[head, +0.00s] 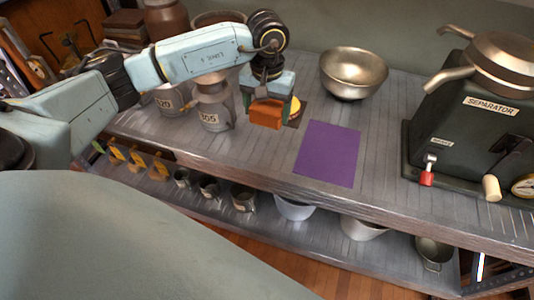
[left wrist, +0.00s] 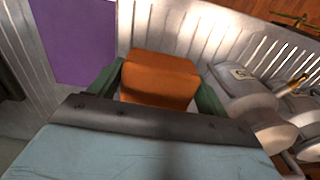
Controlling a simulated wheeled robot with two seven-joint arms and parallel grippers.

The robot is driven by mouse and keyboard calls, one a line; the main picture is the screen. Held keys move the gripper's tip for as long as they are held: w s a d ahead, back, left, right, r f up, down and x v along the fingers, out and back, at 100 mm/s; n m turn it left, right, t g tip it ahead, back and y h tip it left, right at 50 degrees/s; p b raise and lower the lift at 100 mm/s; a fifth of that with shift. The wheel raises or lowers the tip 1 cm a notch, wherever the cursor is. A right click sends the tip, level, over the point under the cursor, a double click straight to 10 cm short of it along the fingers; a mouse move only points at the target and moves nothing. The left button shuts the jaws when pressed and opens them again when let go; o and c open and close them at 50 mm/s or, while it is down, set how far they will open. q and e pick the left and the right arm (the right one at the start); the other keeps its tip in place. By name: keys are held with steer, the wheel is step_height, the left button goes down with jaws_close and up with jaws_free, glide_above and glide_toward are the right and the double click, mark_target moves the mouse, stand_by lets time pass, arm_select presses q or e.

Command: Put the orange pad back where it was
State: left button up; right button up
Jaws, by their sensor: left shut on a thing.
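The orange pad (head: 266,112) is a small block held between the fingers of my left gripper (head: 267,104), over the grey slatted table. In the left wrist view the orange pad (left wrist: 160,76) sits between the two green fingers, which are shut on it. A purple square (head: 328,153) lies flat on the table to the right of the gripper. A dark patch with a yellow round thing (head: 295,106) shows just behind the pad, partly hidden by the gripper. I cannot tell the exact gap between pad and table. My right gripper is not in view.
Metal cans (head: 214,104) stand left of the gripper. A metal bowl (head: 352,73) stands behind the purple square. The separator machine (head: 470,130) fills the right side. A lower shelf (head: 290,232) holds cups and bowls. The table around the purple square is clear.

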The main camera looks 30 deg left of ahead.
arm_select(q)
steer(key=shift+w+a+f, duration=0.15)
steer(key=shift+w+a, duration=0.05)
steer(key=shift+a, duration=0.05)
steer(key=shift+f+b, duration=0.25)
steer(key=shift+b, duration=0.1)
step_height(320, 180, down, 9)
steer(key=shift+f+b, duration=0.15)
steer(key=shift+b, duration=0.65)
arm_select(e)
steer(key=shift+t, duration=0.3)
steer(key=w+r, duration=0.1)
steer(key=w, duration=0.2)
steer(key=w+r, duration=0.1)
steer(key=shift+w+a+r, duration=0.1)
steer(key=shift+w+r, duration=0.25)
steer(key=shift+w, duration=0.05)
arm_select(q)
steer(key=o, duration=1)
steer(key=shift+c, duration=0.2)
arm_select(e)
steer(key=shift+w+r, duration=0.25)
